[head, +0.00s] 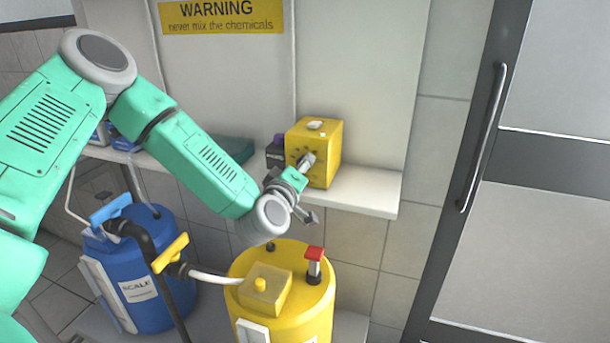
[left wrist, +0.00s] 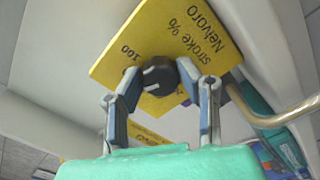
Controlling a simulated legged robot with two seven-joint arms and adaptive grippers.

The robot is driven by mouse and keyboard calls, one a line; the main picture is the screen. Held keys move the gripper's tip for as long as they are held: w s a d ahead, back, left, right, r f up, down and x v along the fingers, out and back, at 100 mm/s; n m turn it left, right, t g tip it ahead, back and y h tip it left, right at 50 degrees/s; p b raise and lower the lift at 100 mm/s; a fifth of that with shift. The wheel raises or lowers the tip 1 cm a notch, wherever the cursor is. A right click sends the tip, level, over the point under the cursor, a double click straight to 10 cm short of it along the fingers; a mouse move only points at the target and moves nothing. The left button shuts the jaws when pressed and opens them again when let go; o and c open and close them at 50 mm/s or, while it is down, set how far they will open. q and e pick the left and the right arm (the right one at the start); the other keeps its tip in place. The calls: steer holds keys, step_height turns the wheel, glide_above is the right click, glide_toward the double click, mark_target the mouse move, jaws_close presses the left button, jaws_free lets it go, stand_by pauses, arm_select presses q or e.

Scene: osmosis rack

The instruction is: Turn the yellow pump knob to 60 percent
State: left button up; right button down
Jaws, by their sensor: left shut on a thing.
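The yellow pump box (head: 330,153) sits on the white shelf. In the left wrist view its yellow face (left wrist: 190,42) carries the words "stroke %", "Nelvoro" and a "100" mark. The dark knob (left wrist: 159,76) with a light pointer line is on that face. My left gripper (head: 305,163) is at the front of the box; in the left wrist view its two fingers (left wrist: 160,80) are shut on the knob, one on each side. The other scale marks are hidden or too small to read. My right gripper is not in view.
A yellow drum (head: 290,305) with a red-topped valve (head: 314,262) stands below the shelf (head: 365,192). A blue drum (head: 160,300) stands at the left. A dark box (head: 275,155) sits beside the pump. A grey door with a handle (head: 483,140) is at the right.

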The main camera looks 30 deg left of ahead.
arm_select(q)
steer(key=shift+a+r+n+b, duration=0.1)
steer(key=shift+n+b, duration=0.55)
steer(key=shift+n, duration=0.4)
steer(key=shift+a+r+n+b, duration=0.1)
steer(key=shift+n+b, duration=0.5)
steer(key=shift+n, duration=0.45)
steer(key=shift+f, duration=0.1)
steer(key=o, duration=1.1)
steer(key=shift+o, duration=0.2)
steer(key=shift+s+a, duration=0.1)
steer(key=shift+a, duration=0.05)
steer(key=shift+f, duration=0.15)
steer(key=v, duration=1.1)
steer(key=shift+s, duration=0.4)
